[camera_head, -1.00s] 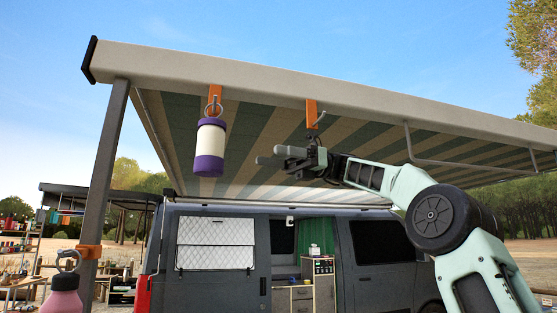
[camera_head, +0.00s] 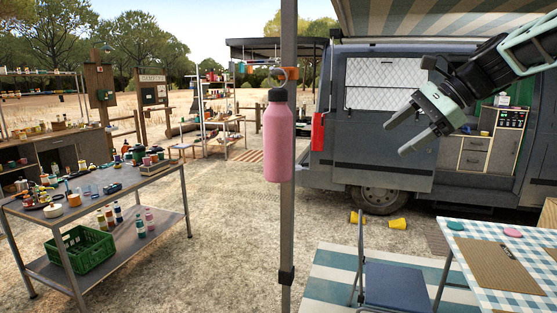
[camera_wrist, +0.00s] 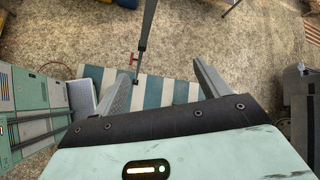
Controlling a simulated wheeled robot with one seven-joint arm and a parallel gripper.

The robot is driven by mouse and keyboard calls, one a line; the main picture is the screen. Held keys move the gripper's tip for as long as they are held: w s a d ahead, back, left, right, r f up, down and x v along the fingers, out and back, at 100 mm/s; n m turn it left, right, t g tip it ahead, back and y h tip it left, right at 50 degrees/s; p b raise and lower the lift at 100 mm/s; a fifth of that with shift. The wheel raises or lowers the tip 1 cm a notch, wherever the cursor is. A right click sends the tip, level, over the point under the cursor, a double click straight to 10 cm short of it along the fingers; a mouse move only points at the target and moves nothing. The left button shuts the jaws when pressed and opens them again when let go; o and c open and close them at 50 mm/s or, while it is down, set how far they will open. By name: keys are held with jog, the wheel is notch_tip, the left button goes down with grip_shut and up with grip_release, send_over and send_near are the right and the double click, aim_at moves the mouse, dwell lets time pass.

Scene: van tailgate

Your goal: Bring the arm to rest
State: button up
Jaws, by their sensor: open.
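My gripper (camera_head: 397,138) is in the upper right of the head view, in front of the grey van. Its two fingers are apart, point down and left, and have nothing between them. The wrist view shows the same open fingers (camera_wrist: 160,82) above the ground and a striped mat. My arm reaches in from the right edge. A pink bottle (camera_head: 279,142) with a dark cap hangs by a ring from an orange strap on the awning pole, left of my gripper and apart from it.
The awning pole (camera_head: 288,230) stands mid-view. A checked table (camera_head: 470,262) and a blue folding chair (camera_head: 392,287) are at lower right. Yellow cups (camera_head: 398,223) lie on the ground. A metal workbench (camera_head: 150,180) with a green crate (camera_head: 75,250) stands at left.

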jog(key=s+d+f+n+g+h, duration=0.1)
jog(key=s+d+f+n+h, duration=0.25)
jog(key=s+f+n, duration=0.65)
jog(key=s+d+f+n+h, duration=0.3)
jog(key=s+f+n+h, duration=0.3)
jog(key=s+f, duration=0.85)
jog(key=s+a+f+n+g+b, duration=0.1)
jog(key=s+a+f+n+b, duration=0.1)
jog(key=a, duration=0.4)
jog(key=s+a+f+n+g+y+b, duration=0.1)
jog(key=s+a+n+b, duration=0.1)
jog(key=s+a, duration=0.3)
jog(key=s+a+f+n+b, duration=0.2)
jog(key=s+a+n+b, duration=0.1)
jog(key=a, duration=0.4)
jog(key=shift+s+f+n+g+y, duration=0.35)
jog(key=shift+n+g, duration=0.05)
jog(key=shift+n, duration=0.2)
jog(key=shift+a, duration=0.1)
